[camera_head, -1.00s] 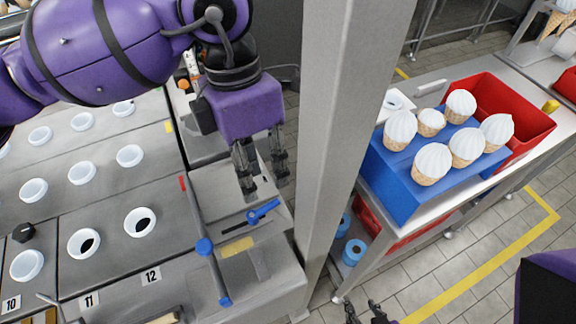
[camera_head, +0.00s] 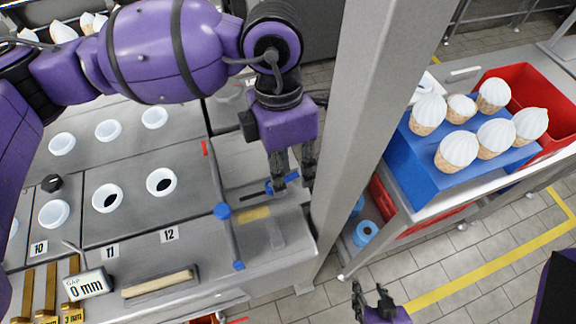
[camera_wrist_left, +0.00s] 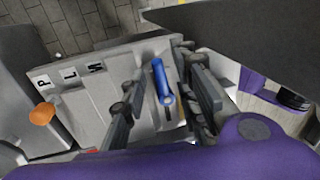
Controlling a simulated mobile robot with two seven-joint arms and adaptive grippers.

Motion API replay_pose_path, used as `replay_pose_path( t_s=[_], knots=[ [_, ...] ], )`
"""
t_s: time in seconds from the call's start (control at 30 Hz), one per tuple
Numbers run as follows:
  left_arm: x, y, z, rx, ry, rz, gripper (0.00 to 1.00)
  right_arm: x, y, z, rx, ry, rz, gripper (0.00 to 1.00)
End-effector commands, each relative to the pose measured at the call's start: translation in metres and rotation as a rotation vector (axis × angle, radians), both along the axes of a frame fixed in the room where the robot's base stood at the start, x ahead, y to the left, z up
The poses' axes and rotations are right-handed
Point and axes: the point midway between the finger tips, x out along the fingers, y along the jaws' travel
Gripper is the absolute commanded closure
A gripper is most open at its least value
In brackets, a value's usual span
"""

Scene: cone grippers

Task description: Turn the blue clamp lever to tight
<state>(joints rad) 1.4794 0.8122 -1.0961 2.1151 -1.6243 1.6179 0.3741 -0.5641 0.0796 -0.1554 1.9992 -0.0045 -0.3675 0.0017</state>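The blue clamp lever (camera_head: 270,187) sits over a dark slot on the grey machine top, partly hidden by a finger of my left gripper in the head view. My left gripper (camera_head: 293,182) points down at it. In the left wrist view the lever (camera_wrist_left: 161,78) lies in the gap between the two spread fingers of this gripper (camera_wrist_left: 165,85). The fingers stand apart from it on both sides, as far as I can see. My right gripper (camera_head: 371,296) is open and empty at the bottom of the head view, over the floor.
A grey post (camera_head: 375,110) stands close to the right of my left gripper. White cups (camera_head: 161,182) sit in the machine top. A blue cone rack (camera_head: 415,155) and red bin (camera_head: 535,95) are right.

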Motion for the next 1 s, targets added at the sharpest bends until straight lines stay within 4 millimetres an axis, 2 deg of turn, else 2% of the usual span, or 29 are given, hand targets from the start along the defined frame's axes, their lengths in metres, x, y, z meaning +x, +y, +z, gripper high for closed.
replay_pose_path(
  t_s=[0.07, 0.27, 0.87, 0.9, 1.0],
  knots=[
    [0.000, 0.000, 0.000, 0.000, 0.000, 0.000, 0.74, 0.003, 0.001, 0.001, 0.001, -0.004, 0.001, 0.60],
    [0.000, 0.000, 0.000, 0.000, 0.000, 0.001, 1.00, 0.004, 0.002, 0.001, 0.002, -0.006, -0.001, 0.60],
    [0.001, -0.001, 0.002, 0.001, -0.009, -0.080, 1.00, -0.009, 0.000, -0.005, 0.000, 0.016, -0.004, 0.60],
    [0.001, -0.001, 0.002, 0.001, -0.009, -0.080, 0.86, -0.008, 0.000, -0.005, 0.000, 0.016, -0.004, 0.60],
    [0.001, -0.001, 0.002, 0.001, -0.008, -0.080, 0.73, -0.008, 0.000, -0.005, 0.000, 0.015, -0.004, 0.60]
  ],
)
